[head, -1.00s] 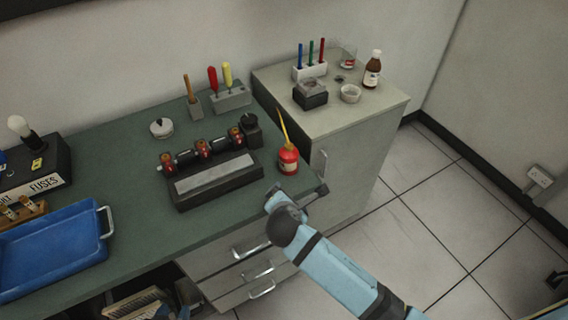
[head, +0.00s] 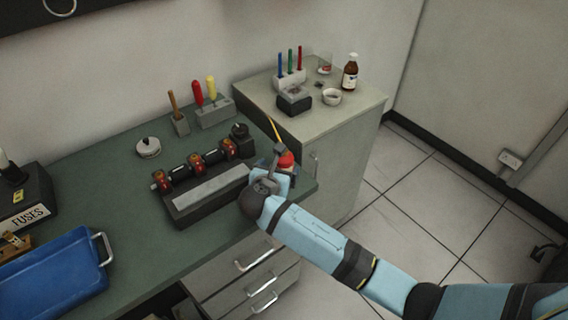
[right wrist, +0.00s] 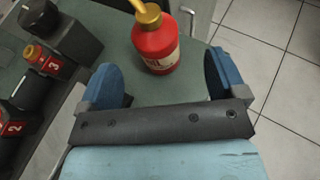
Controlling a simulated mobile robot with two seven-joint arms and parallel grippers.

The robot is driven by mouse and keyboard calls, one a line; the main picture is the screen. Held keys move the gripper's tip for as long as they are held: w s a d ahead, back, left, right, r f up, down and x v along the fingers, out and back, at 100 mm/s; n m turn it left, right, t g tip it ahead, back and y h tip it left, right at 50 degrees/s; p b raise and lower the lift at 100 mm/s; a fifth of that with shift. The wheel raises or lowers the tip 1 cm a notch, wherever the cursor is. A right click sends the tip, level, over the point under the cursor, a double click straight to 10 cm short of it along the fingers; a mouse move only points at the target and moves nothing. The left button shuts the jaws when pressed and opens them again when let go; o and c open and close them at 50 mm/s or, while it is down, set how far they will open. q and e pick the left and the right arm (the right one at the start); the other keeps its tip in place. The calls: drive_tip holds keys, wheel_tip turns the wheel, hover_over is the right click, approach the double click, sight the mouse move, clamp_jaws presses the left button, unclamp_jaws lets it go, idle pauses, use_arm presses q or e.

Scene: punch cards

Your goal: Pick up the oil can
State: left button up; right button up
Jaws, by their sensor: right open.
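The oil can is a small red can with a brass collar and a thin yellow spout. It stands upright near the right end of the green bench. In the head view the oil can (head: 286,160) is partly hidden behind my right gripper (head: 272,160). In the right wrist view the oil can (right wrist: 155,48) stands just beyond and between the blue finger pads of my right gripper (right wrist: 165,75). The right gripper is open, and nothing is held in it. My left gripper is not in view.
A black device with red-brown numbered parts (head: 205,185) sits close left of the can. A grey cabinet (head: 345,115) with pens, a brown bottle (head: 350,72) and a small dish stands behind right. A blue tray (head: 50,255) lies at the left. The bench (head: 130,215) front is clear.

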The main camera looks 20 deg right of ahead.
sight(282, 161)
drive_tip(key=x, duration=0.7)
drive_tip(key=shift+w+r, duration=0.1)
drive_tip(key=shift+w, duration=0.3)
drive_tip(key=shift+c, duration=0.2)
drive_tip(key=c, duration=1)
